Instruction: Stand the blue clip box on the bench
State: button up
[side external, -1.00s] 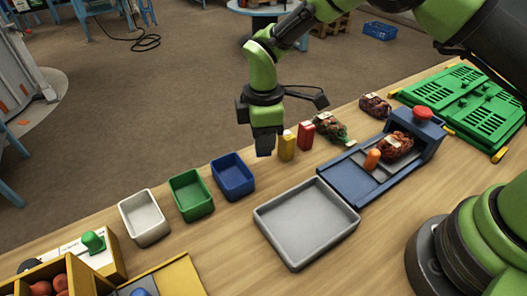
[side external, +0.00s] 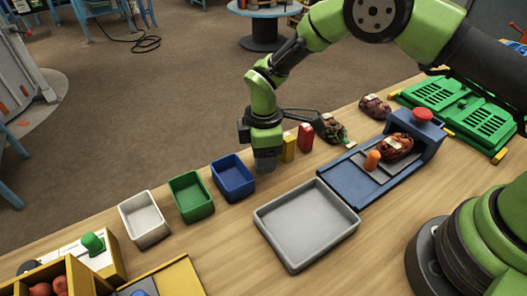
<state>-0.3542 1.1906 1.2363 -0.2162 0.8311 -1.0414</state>
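My gripper (side external: 266,161) points straight down at the bench (side external: 225,228), just left of a small upright yellow box (side external: 289,147). Its lower end is a grey, blocky shape at or very near the bench top. I cannot make out a separate blue clip box there; the gripper may hide it. The finger gap does not show, so I cannot tell whether it is open or shut. A small red box (side external: 305,137) stands upright behind the yellow one.
Open blue (side external: 233,176), green (side external: 190,196) and white (side external: 145,218) bins stand left of my gripper. A grey tray (side external: 307,222) lies in front. A blue scale-like stand (side external: 350,184) with a filled net sack (side external: 397,147), and green crates (side external: 458,106), are to the right.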

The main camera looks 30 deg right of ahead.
notch_tip(320, 180, up, 12)
jog(key=shift+r, duration=0.25)
dwell(0.3)
jog(key=s+d+r+m+t+y, duration=0.1)
jog(key=s+d+r+m+t, duration=0.1)
jog(key=s+d+r+m, duration=0.55)
jog(key=s+d+r+m+t+y, duration=0.1)
jog(key=s+d+r+m+t, duration=0.2)
jog(key=s+r, duration=0.55)
jog(key=s+m+t, duration=0.2)
jog(key=s+m, duration=0.5)
jog(key=shift+d+r, duration=0.3)
jog(key=shift+d, duration=0.05)
